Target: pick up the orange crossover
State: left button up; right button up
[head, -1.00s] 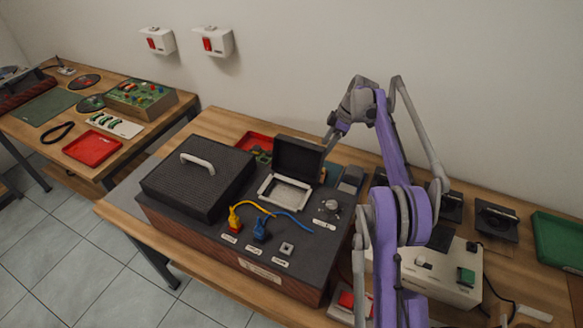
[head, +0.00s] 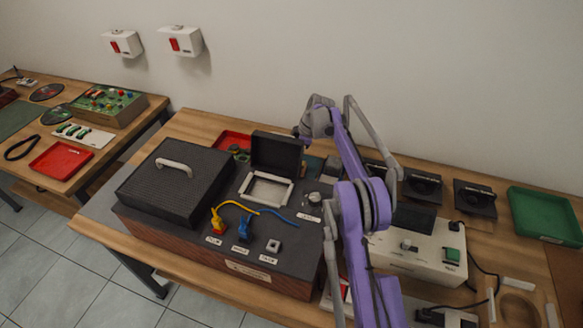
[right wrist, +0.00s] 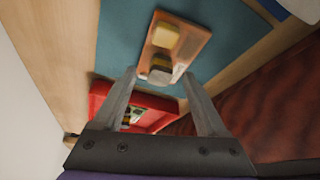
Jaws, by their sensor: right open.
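The orange crossover, a small orange board (right wrist: 188,38) with a yellow block and a grey round part on it, lies on a blue-teal mat (right wrist: 117,42) in the right wrist view. My right gripper (right wrist: 162,82) is open, its two fingers pointing toward the board. The board's near end shows between the fingertips, and nothing is held. In the head view the crossover cannot be made out, and the right gripper's fingers are hidden behind the raised black lid (head: 276,150). My left gripper is not in view.
A red tray (right wrist: 98,97) with small parts lies close beside the board. The dark hi-fi cabinet (head: 215,262) with its black cover (head: 150,190) fills the bench's front. A white device (head: 400,255) and green tray (head: 545,215) stand to the right.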

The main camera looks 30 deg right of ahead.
jog(key=shift+x, duration=0.75)
grip_shut()
jog(key=shift+r, duration=0.1)
notch_tip(320, 180, up, 11)
jog(key=p, duration=0.1)
jog(key=shift+p, duration=0.4)
jog(key=shift+s, duration=0.1)
